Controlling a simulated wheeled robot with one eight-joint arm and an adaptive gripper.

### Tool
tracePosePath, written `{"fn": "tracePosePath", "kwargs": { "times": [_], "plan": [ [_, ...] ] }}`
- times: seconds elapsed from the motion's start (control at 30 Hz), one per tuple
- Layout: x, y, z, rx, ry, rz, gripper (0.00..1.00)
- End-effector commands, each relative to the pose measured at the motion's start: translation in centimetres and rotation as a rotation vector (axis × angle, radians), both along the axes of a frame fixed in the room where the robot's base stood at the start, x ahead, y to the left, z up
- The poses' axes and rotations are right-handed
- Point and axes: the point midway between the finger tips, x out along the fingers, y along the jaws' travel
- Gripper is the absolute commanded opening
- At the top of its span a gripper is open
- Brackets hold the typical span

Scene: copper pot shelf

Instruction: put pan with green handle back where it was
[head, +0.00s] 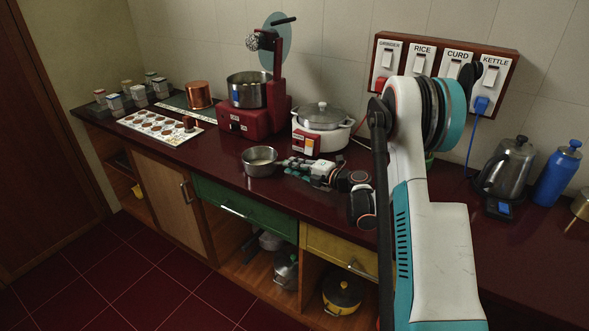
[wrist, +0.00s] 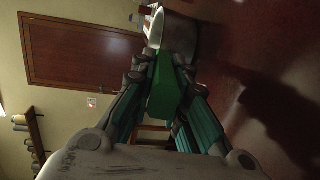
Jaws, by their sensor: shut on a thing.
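The pan with green handle is a small steel pan (head: 260,161) near the front edge of the dark red counter, right of the red grinder. Its inside is pale. My gripper (head: 291,163) is just right of it, pointing left. In the wrist view the green handle (wrist: 163,88) lies between the two fingers of my gripper (wrist: 163,75), which are shut on it. The pan's body (wrist: 185,38) is beyond the fingertips. I cannot tell whether the pan touches the counter or hangs just above it. In the head view my fingers mostly hide the handle.
Behind stand a red grinder (head: 241,124) with a steel bowl and a white cooker (head: 322,131) with a lid. A kettle (head: 507,167) and blue bottle (head: 558,174) stand right. Below is open shelving with pots.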

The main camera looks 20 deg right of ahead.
Motion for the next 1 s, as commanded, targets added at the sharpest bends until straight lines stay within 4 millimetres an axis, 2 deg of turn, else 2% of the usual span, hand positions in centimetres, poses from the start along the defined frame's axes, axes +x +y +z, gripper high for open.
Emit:
{"fn": "tracePosePath", "kwargs": {
  "times": [0.23, 0.27, 0.3, 0.33, 0.77, 1.0],
  "plan": [
    [0.0, 0.0, -0.3, 0.001, 0.0, 0.0, 0.0],
    [0.0, 0.0, -0.2, 0.0, 0.0, 0.0, 0.21],
    [0.0, 0.0, -0.2, 0.0, 0.0, 0.0, 0.3],
    [0.0, 0.0, -0.2, 0.0, 0.0, 0.0, 0.35],
    [-0.1, -0.1, 0.3, 0.0, 0.0, -0.001, 0.35],
    [-3.8, -2.3, 0.9, 0.001, 0.0, -0.003, 0.35]
  ]
}}
